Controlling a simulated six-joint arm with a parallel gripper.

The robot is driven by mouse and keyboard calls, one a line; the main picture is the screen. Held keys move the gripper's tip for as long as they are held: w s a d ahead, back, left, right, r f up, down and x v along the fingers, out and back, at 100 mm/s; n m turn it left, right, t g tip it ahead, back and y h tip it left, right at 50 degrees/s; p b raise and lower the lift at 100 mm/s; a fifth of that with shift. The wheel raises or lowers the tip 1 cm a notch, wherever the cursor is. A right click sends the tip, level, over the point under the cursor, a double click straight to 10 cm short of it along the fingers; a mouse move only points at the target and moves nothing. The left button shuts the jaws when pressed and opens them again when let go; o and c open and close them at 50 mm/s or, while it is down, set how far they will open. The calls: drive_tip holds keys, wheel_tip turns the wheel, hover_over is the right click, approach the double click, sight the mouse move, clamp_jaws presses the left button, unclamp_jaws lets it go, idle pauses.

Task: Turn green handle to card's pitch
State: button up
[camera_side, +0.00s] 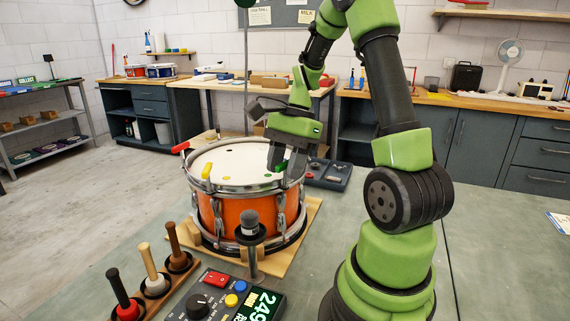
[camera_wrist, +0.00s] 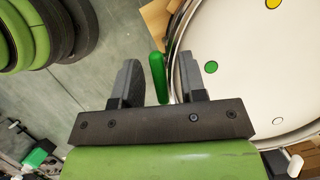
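The drum (camera_side: 232,222) has an orange shell, a white head with coloured dots and handles around its rim. The green handle (camera_wrist: 158,77) lies at the rim, beside the green dot. In the side view the green handle (camera_side: 280,167) is mostly hidden behind a finger. My gripper (camera_wrist: 166,78) is open, with one finger on each side of the green handle and gaps showing. In the side view my gripper (camera_side: 285,168) points down at the drum's right rim. A white-and-blue card (camera_side: 560,222) lies at the right edge, its print too small to read.
A microphone (camera_side: 250,224) stands in front. A box with a lit display (camera_side: 262,305) and several mallets (camera_side: 153,268) are nearer. A dark tray (camera_side: 330,174) lies behind right.

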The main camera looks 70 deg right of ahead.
drive_tip(key=shift+r, duration=0.1)
drive_tip(key=v, duration=0.9)
drive_tip(key=shift+d+r, duration=0.2)
drive_tip(key=shift+r, duration=0.1)
drive_tip(key=shift+s, duration=0.1)
